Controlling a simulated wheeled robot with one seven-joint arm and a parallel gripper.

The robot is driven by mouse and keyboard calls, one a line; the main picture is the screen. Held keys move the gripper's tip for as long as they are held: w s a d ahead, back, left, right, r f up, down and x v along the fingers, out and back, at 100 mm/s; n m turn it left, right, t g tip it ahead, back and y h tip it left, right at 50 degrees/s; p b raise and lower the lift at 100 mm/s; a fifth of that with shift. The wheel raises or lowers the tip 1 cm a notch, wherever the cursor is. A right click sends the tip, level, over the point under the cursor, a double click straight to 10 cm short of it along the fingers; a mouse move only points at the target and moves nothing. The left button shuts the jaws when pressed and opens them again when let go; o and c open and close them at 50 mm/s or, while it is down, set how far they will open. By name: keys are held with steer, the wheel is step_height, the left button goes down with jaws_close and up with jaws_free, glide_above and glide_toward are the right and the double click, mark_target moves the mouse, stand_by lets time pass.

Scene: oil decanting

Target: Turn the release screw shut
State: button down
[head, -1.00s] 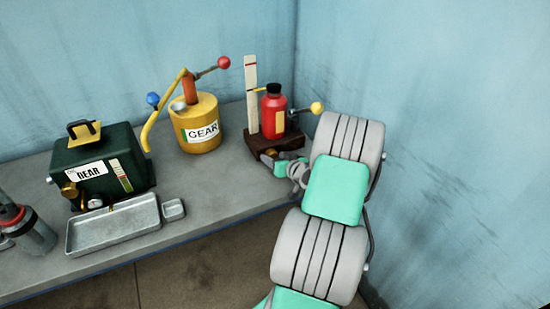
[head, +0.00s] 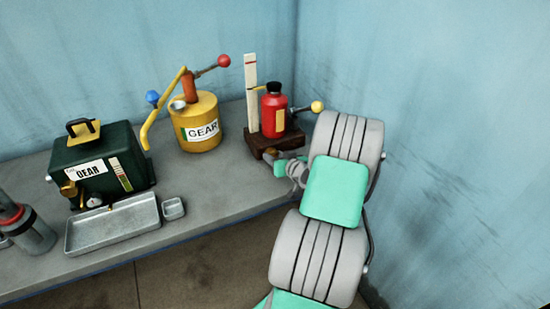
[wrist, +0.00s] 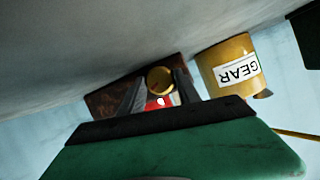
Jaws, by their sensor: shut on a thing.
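The red bottle-shaped jack (head: 273,112) stands upright on a dark brown base (head: 258,141) at the far right of the bench, with a yellow-knobbed lever (head: 317,107) on its right. The brass release screw (wrist: 160,80) shows in the wrist view as a round head between my fingertips. My gripper (wrist: 160,92) is shut on it, with one dark finger on each side. In the head view, my gripper (head: 272,154) is at the front of the base, small and partly hidden by my wrist. A little of the red body shows behind the screw in the wrist view.
A yellow GEAR can (head: 196,125) with a red-knobbed pump handle stands left of the jack. A white gauge strip (head: 251,92) rises beside the jack. A dark green box (head: 100,165), a metal tray (head: 112,226) and a small dish (head: 173,209) are farther left. Blue walls close the corner.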

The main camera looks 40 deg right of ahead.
steer(key=n+b, duration=0.1)
steer(key=b, duration=0.1)
steer(key=n+h+b, duration=0.1)
steer(key=b, duration=0.1)
steer(key=n+h+b, duration=0.1)
steer(key=b, duration=0.1)
steer(key=shift+a+f+g, duration=0.2)
steer(key=shift+f+g, duration=0.05)
steer(key=shift+g, duration=0.15)
steer(key=n+h+b, duration=0.1)
steer(key=b, duration=0.2)
steer(key=shift+r+n, duration=0.15)
steer(key=shift+n, duration=0.25)
steer(key=shift+r+h+b, duration=0.1)
steer(key=shift+h+b, duration=0.2)
steer(key=shift+b, duration=0.05)
steer(key=c, duration=0.9)
jaws_free()
steer(key=shift+o, duration=0.2)
